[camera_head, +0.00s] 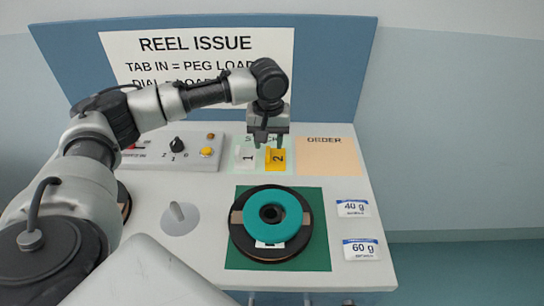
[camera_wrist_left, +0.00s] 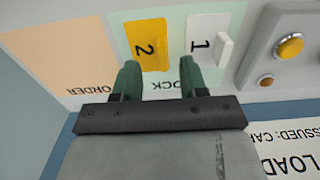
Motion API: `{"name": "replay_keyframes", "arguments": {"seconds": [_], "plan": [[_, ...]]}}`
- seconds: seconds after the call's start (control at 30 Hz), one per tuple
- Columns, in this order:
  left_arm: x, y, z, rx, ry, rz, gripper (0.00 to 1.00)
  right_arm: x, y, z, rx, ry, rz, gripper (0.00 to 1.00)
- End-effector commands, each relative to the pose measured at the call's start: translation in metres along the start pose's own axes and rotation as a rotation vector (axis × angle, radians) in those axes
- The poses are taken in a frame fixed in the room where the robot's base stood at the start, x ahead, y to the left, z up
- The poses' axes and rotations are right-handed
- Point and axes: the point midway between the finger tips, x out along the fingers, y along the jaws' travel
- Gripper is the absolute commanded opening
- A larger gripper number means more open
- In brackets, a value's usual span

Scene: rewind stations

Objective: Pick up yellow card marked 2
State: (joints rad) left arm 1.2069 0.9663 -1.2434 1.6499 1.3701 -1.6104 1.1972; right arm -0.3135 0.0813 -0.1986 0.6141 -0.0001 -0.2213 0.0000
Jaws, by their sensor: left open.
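The yellow card marked 2 (camera_head: 279,163) lies on the pale green stock area at the back of the table. It also shows in the left wrist view (camera_wrist_left: 146,43), with a raised tab along its right side there. My left gripper (camera_head: 266,142) is open and empty, just behind and above the card in the head view. In the left wrist view its two green fingertips (camera_wrist_left: 160,76) are spread around the card's near end. I cannot tell whether they touch the card. My right gripper is not in view.
A white card marked 1 (camera_head: 244,158) lies left of the yellow one. The orange order area (camera_head: 328,158) is at right and looks empty. A control panel (camera_head: 190,160) stands at left. A sign board stands behind.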

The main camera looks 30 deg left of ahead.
Motion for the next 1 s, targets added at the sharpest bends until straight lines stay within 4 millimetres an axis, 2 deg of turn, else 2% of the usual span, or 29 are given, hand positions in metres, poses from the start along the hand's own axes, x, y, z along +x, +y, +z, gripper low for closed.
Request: {"name": "replay_keyframes", "arguments": {"seconds": [0.13,0.4,0.67,0.73,0.97,1.0], "plan": [[0.013,-0.002,0.000,0.000,0.000,-0.002,0.43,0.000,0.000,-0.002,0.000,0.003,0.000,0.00],[0.051,-0.004,0.001,0.002,0.000,-0.002,0.43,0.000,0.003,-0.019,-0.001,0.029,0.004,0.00],[0.054,-0.004,0.001,0.002,0.001,0.000,0.43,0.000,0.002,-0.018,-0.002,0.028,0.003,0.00],[0.054,-0.004,0.001,0.002,0.001,0.000,0.36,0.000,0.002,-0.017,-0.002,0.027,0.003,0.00],[0.054,-0.004,0.001,0.002,0.001,0.000,0.01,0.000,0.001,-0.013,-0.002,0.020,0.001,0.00],[0.054,-0.004,0.001,0.002,0.001,0.000,0.00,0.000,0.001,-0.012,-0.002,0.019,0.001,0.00]]}}
